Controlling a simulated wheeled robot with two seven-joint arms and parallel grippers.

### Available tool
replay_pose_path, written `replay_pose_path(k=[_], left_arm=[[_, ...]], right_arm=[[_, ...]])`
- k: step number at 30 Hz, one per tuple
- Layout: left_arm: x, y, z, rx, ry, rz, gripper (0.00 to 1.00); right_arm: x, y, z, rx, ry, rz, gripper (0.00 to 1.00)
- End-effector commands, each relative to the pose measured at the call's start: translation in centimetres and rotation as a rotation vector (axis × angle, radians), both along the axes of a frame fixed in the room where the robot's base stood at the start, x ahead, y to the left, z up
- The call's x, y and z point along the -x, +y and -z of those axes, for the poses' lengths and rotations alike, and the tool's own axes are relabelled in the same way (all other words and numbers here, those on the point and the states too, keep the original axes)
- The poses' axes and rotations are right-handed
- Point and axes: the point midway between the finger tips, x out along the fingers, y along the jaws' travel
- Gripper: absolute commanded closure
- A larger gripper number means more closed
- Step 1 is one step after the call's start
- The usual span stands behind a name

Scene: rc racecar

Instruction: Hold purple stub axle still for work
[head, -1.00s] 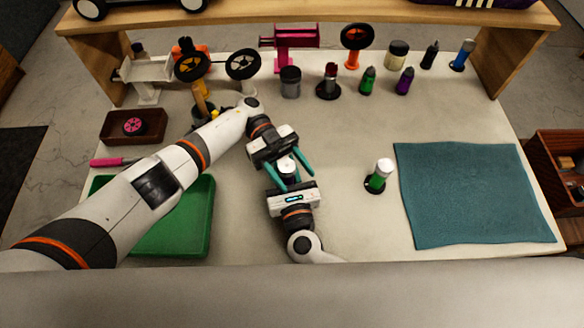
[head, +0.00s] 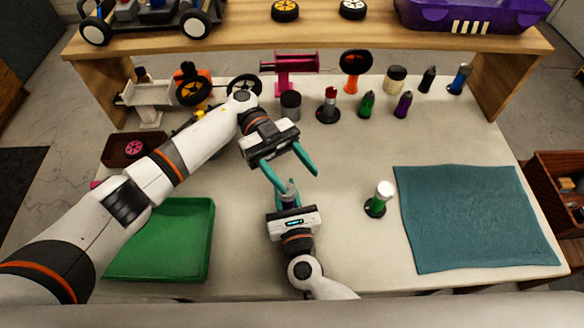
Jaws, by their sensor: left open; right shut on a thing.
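My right gripper (head: 289,197) is shut on a small grey-topped piece (head: 289,188), held upright above the table at the front middle. Its lower part is hidden by the jaws, so I cannot tell if it is the purple stub axle. My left gripper (head: 298,183) is open with teal fingers pointing down toward that piece. The fingers are apart and nothing is between them. A small purple bottle-like item (head: 403,104) stands in the back row, next to a green one (head: 367,103).
A green tray (head: 160,240) lies at left, a teal mat (head: 478,218) at right. A white-capped green bottle (head: 379,198) stands left of the mat. A wooden shelf (head: 310,38) spans the back. The table between the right gripper and that bottle is clear.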

Motion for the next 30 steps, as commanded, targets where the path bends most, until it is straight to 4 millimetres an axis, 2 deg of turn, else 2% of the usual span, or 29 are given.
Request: replay_pose_path(k=[5,8,11,15,21,26,30], left_arm=[[-0.1,0.0,-0.1,-0.016,-0.024,0.005,0.45],[-0.4,0.3,-0.4,-0.092,-0.131,0.026,0.45],[-1.1,0.8,-0.8,-0.227,-0.326,0.051,0.45],[-3.1,2.1,-1.5,-0.423,-0.632,0.052,0.45],[-5.7,3.6,-2.8,-0.587,-0.936,0.017,0.45],[-6.2,3.8,-2.5,-0.62,-1.004,0.003,0.45],[-5.4,3.4,-0.5,-0.619,-1.002,0.005,0.45]], right_arm=[[0.0,0.0,0.0,0.0,0.0,0.0,0.97],[0.0,0.0,0.0,0.0,0.0,0.0,0.97],[0.0,0.0,0.0,0.0,0.0,0.0,0.97],[0.0,0.0,0.0,0.0,0.0,0.0,0.97],[0.0,0.0,0.0,0.0,0.0,0.0,0.97],[0.0,0.0,0.0,0.0,0.0,0.0,0.97],[0.0,0.0,0.0,0.0,0.0,0.0,0.97]])
